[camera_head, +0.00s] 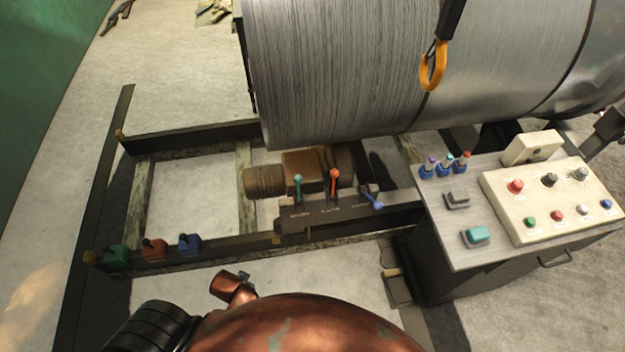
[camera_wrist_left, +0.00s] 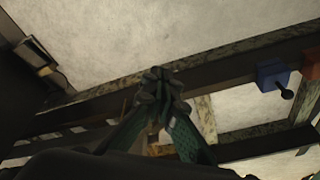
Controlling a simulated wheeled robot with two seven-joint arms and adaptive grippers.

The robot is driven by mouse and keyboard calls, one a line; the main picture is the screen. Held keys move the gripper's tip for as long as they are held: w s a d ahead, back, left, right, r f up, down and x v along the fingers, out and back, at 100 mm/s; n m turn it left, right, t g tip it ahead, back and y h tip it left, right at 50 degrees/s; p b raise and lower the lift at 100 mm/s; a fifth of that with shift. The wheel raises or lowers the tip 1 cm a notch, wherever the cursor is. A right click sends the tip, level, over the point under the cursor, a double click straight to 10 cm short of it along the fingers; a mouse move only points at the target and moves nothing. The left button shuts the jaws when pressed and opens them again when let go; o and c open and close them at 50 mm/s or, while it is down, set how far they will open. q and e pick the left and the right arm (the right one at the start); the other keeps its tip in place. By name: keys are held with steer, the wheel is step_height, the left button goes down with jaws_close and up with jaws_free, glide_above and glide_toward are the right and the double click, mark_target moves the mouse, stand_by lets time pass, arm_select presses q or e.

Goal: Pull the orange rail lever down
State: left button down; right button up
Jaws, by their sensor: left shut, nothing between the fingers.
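An orange lever (camera_head: 333,183) stands upright between a teal lever (camera_head: 298,186) and a tilted blue lever (camera_head: 371,198) on a dark labelled panel (camera_head: 345,212) on the near rail. Farther left on the same rail sits an orange box with a small dark handle (camera_head: 154,248), between a green box (camera_head: 116,254) and a blue box (camera_head: 189,244). In the left wrist view my left gripper (camera_wrist_left: 160,88) is shut and empty, over the dark rail. The blue box (camera_wrist_left: 272,74) and part of the orange box (camera_wrist_left: 312,62) are to its right, apart from it. My right gripper is not in view.
A large metal drum (camera_head: 340,75) lies behind the rail. An orange hook (camera_head: 433,68) hangs in front of it. A control console (camera_head: 460,245) with buttons and switches stands at the right. Bare floor (camera_head: 190,200) shows between the frame beams.

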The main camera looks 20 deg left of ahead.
arm_select(q)
steer(key=w+r+n+t, duration=0.15)
steer(key=w+r, duration=0.25)
steer(key=r, duration=0.4)
steer(key=n+t+h, duration=0.8)
steer(key=n+t, duration=0.4)
glide_toward(333, 185)
steer(key=shift+s+a+r, duration=0.1)
steer(key=shift+a+r, duration=0.35)
steer(key=shift+a, duration=0.3)
steer(key=shift+a+r, duration=0.5)
steer(key=shift+a, duration=0.2)
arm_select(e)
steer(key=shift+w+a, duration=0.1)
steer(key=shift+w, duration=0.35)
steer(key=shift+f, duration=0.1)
arm_select(q)
steer(key=b+x, duration=0.2)
steer(key=x, duration=0.8)
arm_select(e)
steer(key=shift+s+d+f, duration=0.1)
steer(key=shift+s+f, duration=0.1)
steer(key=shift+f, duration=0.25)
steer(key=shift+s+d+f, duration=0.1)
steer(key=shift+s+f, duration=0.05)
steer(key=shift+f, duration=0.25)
